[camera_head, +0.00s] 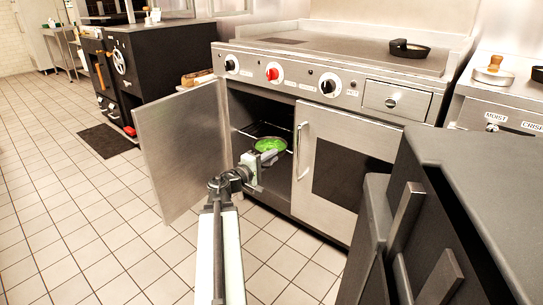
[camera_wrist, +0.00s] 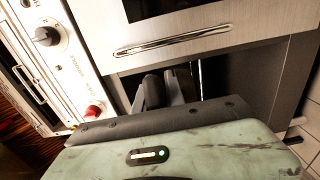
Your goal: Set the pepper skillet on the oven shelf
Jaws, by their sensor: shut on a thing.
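The pepper skillet (camera_head: 270,146), a dark pan with bright green contents, is inside the open left compartment of the oven, close to level. My gripper (camera_head: 251,163) is at the compartment's mouth, on the near side of the pan, shut on the skillet; its grip on the handle is mostly hidden. Thin wire bars of the oven shelf (camera_head: 246,132) show around the pan. I cannot tell whether the pan rests on them or hangs just above. In the wrist view my gripper's dark fingers (camera_wrist: 168,90) point into the opening; the pan cannot be made out there.
The left oven door (camera_head: 182,145) stands open to the left of my arm. The right door (camera_head: 345,170) with its vertical handle is closed. Another black pan (camera_head: 409,48) sits on the griddle top. A dark cabinet (camera_head: 480,190) fills the right foreground.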

